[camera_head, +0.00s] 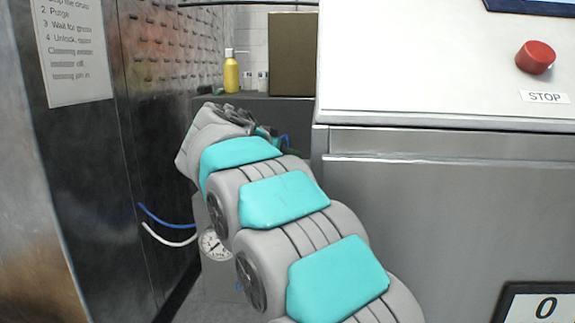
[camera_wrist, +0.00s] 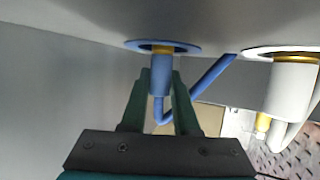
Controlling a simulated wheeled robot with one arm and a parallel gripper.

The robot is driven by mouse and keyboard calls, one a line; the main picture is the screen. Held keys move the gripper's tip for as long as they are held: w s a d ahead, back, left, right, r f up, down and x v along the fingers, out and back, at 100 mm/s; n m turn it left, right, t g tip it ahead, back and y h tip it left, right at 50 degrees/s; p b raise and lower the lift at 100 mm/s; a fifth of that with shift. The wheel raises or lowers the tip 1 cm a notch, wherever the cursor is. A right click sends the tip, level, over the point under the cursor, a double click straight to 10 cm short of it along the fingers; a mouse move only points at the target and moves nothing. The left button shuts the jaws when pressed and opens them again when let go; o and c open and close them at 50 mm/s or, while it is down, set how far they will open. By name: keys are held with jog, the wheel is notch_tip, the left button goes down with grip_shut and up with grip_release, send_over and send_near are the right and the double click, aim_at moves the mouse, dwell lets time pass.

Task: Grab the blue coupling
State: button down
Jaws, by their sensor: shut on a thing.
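In the wrist view the blue coupling (camera_wrist: 161,75) sits below a blue ring (camera_wrist: 163,46) on a grey surface, with a yellow collar between them. A blue hose (camera_wrist: 212,75) runs from its lower end and bends up to the right. My gripper (camera_wrist: 161,80) has one dark green finger on each side of the coupling and is shut on it. In the head view my arm reaches forward to the left of the steel machine. The fingers and the coupling are mostly hidden there behind my wrist, with only a bit of blue showing.
A white coupling (camera_wrist: 292,85) with a white hose stands to the right in the wrist view. In the head view, the steel machine (camera_head: 440,220) with a red stop button (camera_head: 535,57) fills the right. A dark wall panel (camera_head: 150,130) stands close on the left. A yellow bottle (camera_head: 231,75) and brown box (camera_head: 293,55) stand behind.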

jog(key=shift+r+p, duration=0.55)
jog(key=shift+r, duration=4.35)
jog(key=shift+s, duration=0.1)
